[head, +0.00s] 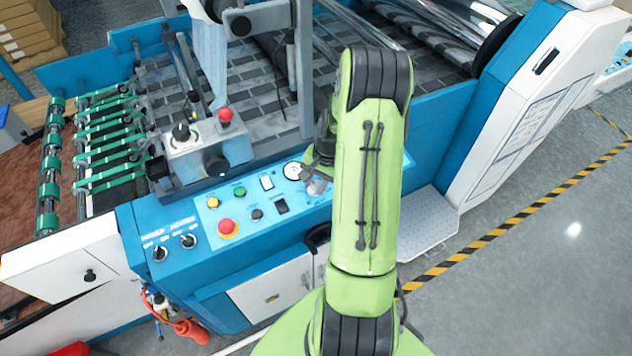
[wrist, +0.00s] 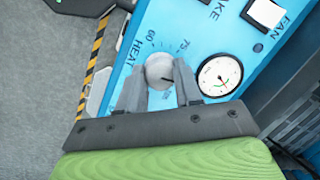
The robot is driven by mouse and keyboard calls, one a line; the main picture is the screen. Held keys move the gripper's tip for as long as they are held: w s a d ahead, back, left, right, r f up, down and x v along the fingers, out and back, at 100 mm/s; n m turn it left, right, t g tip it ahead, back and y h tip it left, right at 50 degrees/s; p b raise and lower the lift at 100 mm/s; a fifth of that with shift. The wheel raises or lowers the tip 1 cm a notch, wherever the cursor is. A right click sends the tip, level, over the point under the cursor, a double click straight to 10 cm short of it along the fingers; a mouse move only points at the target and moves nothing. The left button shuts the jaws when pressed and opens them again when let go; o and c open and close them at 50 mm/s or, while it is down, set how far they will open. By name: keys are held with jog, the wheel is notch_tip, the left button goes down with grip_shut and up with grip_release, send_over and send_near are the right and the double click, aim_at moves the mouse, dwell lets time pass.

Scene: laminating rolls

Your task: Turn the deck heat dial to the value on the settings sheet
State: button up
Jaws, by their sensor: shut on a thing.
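The heat dial (wrist: 158,68) is a pale round knob on the blue control panel (wrist: 222,42). The printed word HEAT and the values 60 and 75 show around it in the wrist view. A small dark mark lies on the knob's lower right, toward my right finger; the exact value it points at is unclear. My gripper (wrist: 159,77) has one finger on each side of the knob and is shut on it. In the head view my gripper (head: 316,182) is at the panel's right part, and my arm hides much of that area. No settings sheet can be read.
A round gauge (wrist: 219,76) sits right beside the dial, with a white FAN switch (wrist: 265,13) beyond. A red stop button (head: 228,228), small buttons and two black knobs (head: 189,241) lie further left. A white panel with printed sheets (head: 528,125) stands at right.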

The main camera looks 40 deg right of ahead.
jog(key=o, duration=1)
jog(key=r, duration=0.5)
jog(key=s+d+r+p, duration=0.1)
jog(key=r, duration=0.4)
jog(key=s+d+r, duration=0.1)
jog(key=r, duration=0.4)
jog(key=shift+s+d+r, duration=0.15)
jog(key=shift+s+r, duration=0.05)
jog(key=shift+r, duration=0.05)
